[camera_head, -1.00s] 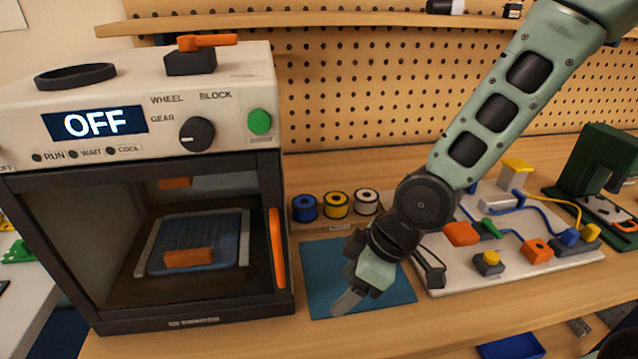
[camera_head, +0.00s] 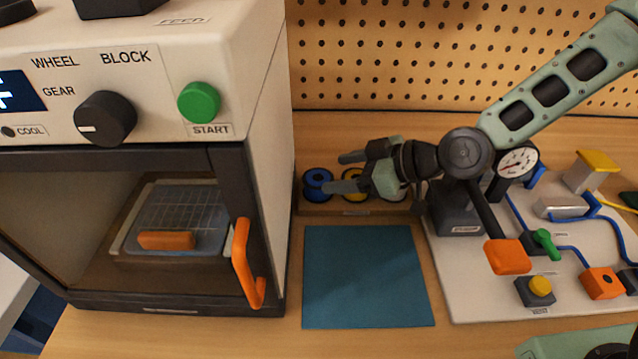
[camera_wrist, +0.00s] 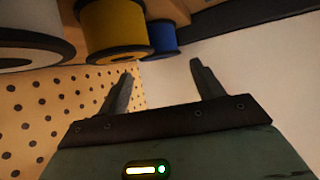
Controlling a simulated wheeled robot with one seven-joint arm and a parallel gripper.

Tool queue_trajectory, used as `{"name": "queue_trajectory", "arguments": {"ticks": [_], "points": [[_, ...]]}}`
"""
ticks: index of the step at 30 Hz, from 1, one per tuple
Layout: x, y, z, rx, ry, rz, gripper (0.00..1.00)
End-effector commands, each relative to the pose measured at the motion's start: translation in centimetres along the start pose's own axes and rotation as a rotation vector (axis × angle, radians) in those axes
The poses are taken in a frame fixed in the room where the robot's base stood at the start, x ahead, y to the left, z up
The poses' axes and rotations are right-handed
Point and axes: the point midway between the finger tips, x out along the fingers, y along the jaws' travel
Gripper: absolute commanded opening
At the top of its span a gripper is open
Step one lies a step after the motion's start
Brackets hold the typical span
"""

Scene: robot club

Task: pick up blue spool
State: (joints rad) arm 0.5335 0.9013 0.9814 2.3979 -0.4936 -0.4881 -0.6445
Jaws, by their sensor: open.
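The blue spool (camera_head: 317,181) stands at the left end of a row of spools behind the blue mat, beside the printer's side wall. My gripper (camera_head: 341,173) is open and points left toward it, its fingers passing in front of and over the yellow spool. In the wrist view the blue spool (camera_wrist: 163,38) shows beyond the yellow one, ahead of my two spread fingers (camera_wrist: 160,82). Nothing is between the fingertips. I cannot tell the exact gap between the fingertips and the blue spool.
The yellow spool (camera_head: 354,183) is next to the blue one, partly hidden by my gripper. A white spool (camera_wrist: 30,40) shows in the wrist view. The printer (camera_head: 262,130) with its orange handle stands left. The blue mat (camera_head: 365,280) is bare. A white board (camera_head: 470,290) with parts lies right.

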Motion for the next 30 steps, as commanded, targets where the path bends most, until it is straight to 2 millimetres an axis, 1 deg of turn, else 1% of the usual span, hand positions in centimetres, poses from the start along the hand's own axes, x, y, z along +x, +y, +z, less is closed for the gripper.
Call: {"name": "queue_trajectory", "arguments": {"ticks": [1,5,8,12,16,19,25,26,27,29,30], "points": [[0.5,-0.1,0.0,0.001,0.0,-0.002,0.67],[1.1,-0.1,0.0,0.001,-0.001,-0.001,0.67],[2.0,-0.1,0.1,0.002,0.0,-0.001,0.67],[4.1,-0.2,0.4,0.004,-0.002,-0.003,0.67],[5.7,-0.1,0.4,0.002,-0.001,-0.002,0.67],[6.2,-0.1,0.5,0.002,-0.001,0.0,0.67],[6.2,0.0,0.5,0.001,-0.001,0.001,0.67],[6.2,0.0,0.5,0.001,-0.001,0.001,0.64],[6.2,0.0,0.5,0.001,-0.001,0.001,0.53],[6.2,-0.1,0.5,0.001,-0.001,0.001,0.36],[6.2,-0.1,0.5,0.001,-0.001,0.001,0.29]]}}
